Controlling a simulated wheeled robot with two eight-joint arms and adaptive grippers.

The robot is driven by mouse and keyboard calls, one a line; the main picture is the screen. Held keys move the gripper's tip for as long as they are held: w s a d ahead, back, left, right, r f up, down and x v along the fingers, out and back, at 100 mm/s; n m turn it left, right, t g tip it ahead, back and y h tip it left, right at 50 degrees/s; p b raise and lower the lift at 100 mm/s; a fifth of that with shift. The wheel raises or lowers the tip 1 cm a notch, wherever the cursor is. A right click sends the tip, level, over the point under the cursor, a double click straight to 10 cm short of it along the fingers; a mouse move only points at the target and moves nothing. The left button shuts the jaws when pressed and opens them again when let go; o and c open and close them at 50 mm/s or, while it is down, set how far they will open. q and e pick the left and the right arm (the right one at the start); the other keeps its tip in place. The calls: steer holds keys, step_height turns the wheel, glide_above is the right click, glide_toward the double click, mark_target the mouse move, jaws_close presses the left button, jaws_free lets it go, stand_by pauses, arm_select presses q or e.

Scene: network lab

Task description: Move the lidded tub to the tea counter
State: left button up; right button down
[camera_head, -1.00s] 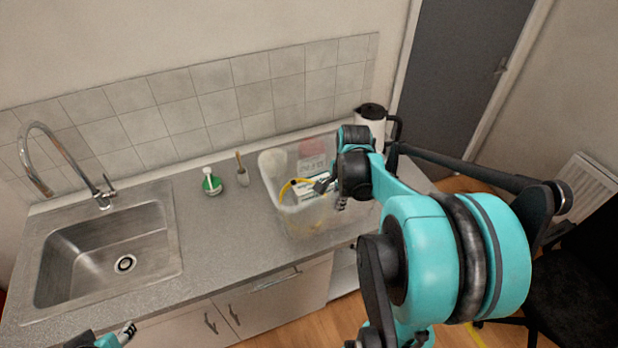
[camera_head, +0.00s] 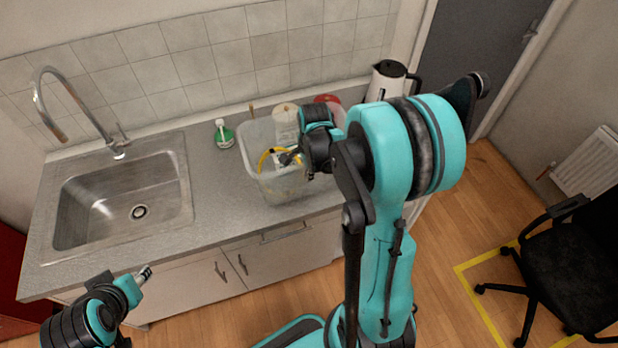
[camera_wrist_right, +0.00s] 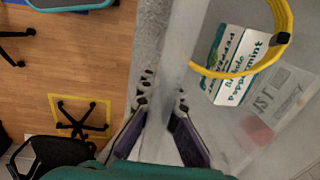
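The tub (camera_head: 279,190) is clear plastic and sits at or just above the grey counter (camera_head: 205,215), right of the sink; I cannot tell whether it touches the counter. I cannot make out a lid. A yellow cable loop (camera_head: 264,158) and a white-green box marked Peppermint (camera_wrist_right: 232,62) show at the tub, which fills the right of the right wrist view (camera_wrist_right: 215,125). My right gripper (camera_head: 291,158) has its fingers on both sides of the tub's wall, shut on it; it also shows in the wrist view (camera_wrist_right: 163,98). My left gripper (camera_head: 146,273) is empty below the counter front, its opening unclear.
A green-white soap bottle (camera_head: 223,134) stands left of the tub, with a brush handle (camera_head: 252,111) behind. A white-black kettle (camera_head: 386,80) stands at the right end. The sink (camera_head: 125,205) takes up the left. A black chair (camera_head: 565,270) stands on the floor at right.

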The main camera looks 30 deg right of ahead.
step_height(320, 180, down, 2)
steer(key=shift+w+f, duration=0.1)
steer(key=shift+f, duration=0.05)
steer(key=shift+f+b, duration=0.1)
steer(key=shift+b, duration=0.2)
steer(key=c, duration=1.7)
jaws_free()
